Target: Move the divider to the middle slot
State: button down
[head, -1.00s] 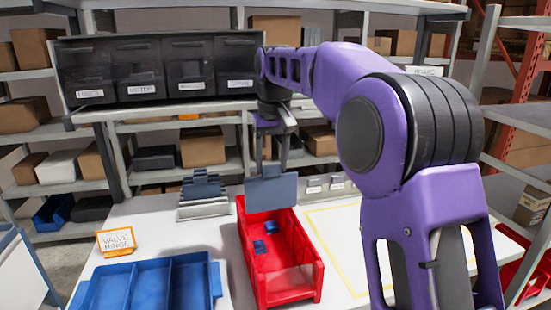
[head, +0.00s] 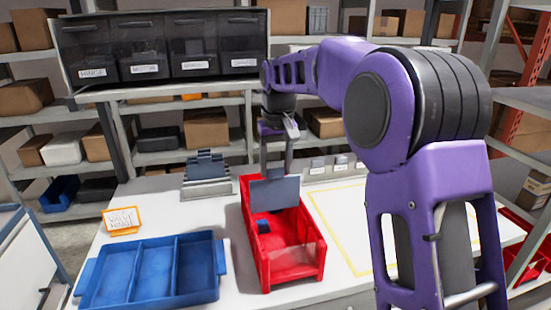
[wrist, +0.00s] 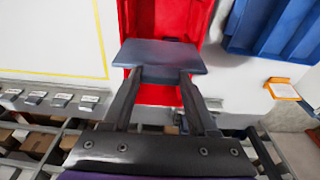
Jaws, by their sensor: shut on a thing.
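The divider (head: 275,191) is a flat grey-blue plate. My gripper (head: 276,170) is shut on its upper edge and holds it upright at the red bin (head: 293,279), toward the bin's back end. In the wrist view the divider (wrist: 160,56) sits between the fingertips (wrist: 158,78), over the red bin (wrist: 190,20). The divider's lower edge seems to be inside the bin; I cannot tell whether it is seated in a slot. The slots themselves are not clearly visible. A small blue piece (head: 262,226) lies in the bin in front of the divider.
A blue compartment tray (head: 152,272) and an orange-framed sign (head: 122,221) stand at left. A rack of grey-blue plates (head: 207,171) stands behind them. Dark labelled drawers (head: 160,45) are above. A yellow outline (head: 345,215) marks clear table at right.

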aim_at(275, 195)
jog(key=shift+f+b, duration=2.75)
jog(key=shift+f, duration=2.05)
jog(key=shift+c, duration=0.5)
grip_release()
notch_tip(275, 195, up, 17)
jog(key=s+p, duration=0.2)
jog(key=p, duration=0.1)
jog(key=shift+s+d, duration=0.25)
jog(key=shift+d, duration=0.15)
jog(key=shift+d+r, duration=0.1)
